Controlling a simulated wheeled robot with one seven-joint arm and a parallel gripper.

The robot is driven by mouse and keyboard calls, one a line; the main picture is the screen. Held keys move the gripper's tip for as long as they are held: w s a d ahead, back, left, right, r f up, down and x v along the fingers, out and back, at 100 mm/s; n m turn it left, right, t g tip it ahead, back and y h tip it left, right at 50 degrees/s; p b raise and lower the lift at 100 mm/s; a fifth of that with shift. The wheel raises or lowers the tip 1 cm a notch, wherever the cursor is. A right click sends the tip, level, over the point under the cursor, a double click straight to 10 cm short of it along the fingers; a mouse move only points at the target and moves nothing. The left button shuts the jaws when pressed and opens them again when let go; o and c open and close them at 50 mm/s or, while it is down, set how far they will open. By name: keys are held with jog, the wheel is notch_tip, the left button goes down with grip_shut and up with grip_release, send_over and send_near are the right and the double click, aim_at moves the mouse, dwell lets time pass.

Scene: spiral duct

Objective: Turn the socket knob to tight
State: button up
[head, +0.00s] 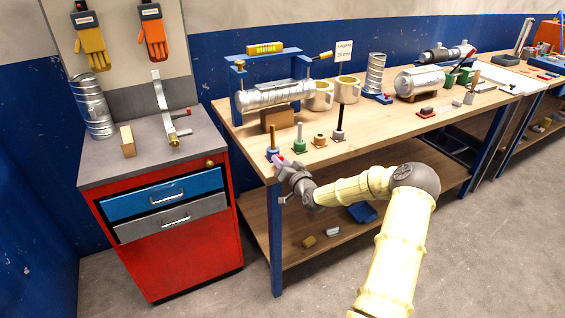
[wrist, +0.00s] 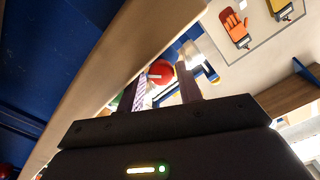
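A small blue socket (head: 272,153) with an upright post stands at the near left corner of the wooden bench. A red knob (head: 281,159) shows at its side, facing my arm. In the wrist view the round red knob (wrist: 161,72) has a pale mark and lies around the tips of my gripper (wrist: 166,76). My fingers are apart, one on each side of the knob; I cannot tell whether either touches it. In the head view my gripper (head: 283,165) is at the bench's front edge, its fingers small and partly hidden by the wrist.
The bench edge (wrist: 130,50) runs close beside my fingers. A red cabinet (head: 175,250) stands left.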

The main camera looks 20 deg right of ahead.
jog(key=shift+o, duration=1.1)
jog(key=s+b, duration=0.1)
jog(key=s, duration=1.6)
jog(key=shift+s+d+r+b, duration=0.15)
jog(key=shift+s+d+b, duration=0.05)
jog(key=shift+d+b, duration=0.1)
